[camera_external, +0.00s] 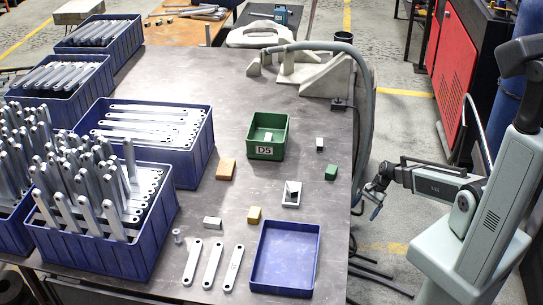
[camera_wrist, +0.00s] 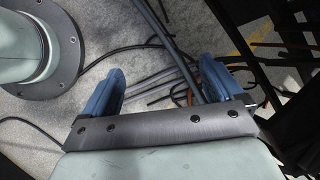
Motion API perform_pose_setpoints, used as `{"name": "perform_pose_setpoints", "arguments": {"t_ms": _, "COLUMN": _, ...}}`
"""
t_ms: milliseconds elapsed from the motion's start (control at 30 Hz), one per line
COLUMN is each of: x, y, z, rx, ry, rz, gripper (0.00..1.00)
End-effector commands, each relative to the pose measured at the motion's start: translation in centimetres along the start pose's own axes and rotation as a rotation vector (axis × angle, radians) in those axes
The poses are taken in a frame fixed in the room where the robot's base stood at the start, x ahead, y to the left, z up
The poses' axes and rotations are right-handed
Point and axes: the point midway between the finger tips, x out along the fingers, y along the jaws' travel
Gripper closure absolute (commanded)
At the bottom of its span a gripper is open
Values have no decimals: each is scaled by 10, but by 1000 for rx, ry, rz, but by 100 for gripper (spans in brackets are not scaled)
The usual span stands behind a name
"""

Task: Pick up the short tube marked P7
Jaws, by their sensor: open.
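Several short metallic pieces lie on the grey table (camera_external: 240,110): a small rectangular tube (camera_external: 212,223) near the front, a small block-like tube (camera_external: 320,144) at the right, and a squarish grey piece with an opening (camera_external: 291,194) between them. No P7 mark is legible on any of them, so I cannot tell which bears it. My gripper (camera_external: 376,204) hangs off the table's right edge, apart from all these pieces. In the wrist view my gripper (camera_wrist: 160,85) shows two blue fingers wide apart, with nothing between them; only floor and cables lie beyond.
A green bin marked D5 (camera_external: 266,151) and an empty blue tray (camera_external: 260,284) stand on the table. Orange (camera_external: 226,169), yellow (camera_external: 254,214) and green (camera_external: 331,173) blocks lie nearby. Blue crates of brackets (camera_external: 150,262) fill the left. A grey hose (camera_external: 370,110) runs along the right edge.

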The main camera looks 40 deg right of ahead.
Motion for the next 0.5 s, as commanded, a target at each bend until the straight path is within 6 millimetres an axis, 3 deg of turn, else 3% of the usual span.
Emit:
{"name": "perform_pose_setpoints", "arguments": {"t_ms": 33, "x": -17, "y": -22, "z": -13, "rx": 65, "ry": -3, "rz": -57, "gripper": 6}}
{"name": "perform_pose_setpoints", "arguments": {"t_ms": 200, "x": -79, "y": -78, "z": -43, "rx": 285, "ry": -41, "rz": -235, "gripper": 6}}
{"name": "perform_pose_setpoints", "arguments": {"t_ms": 500, "x": -192, "y": -148, "z": -84, "rx": 588, "ry": -159, "rz": -491, "gripper": 6}}
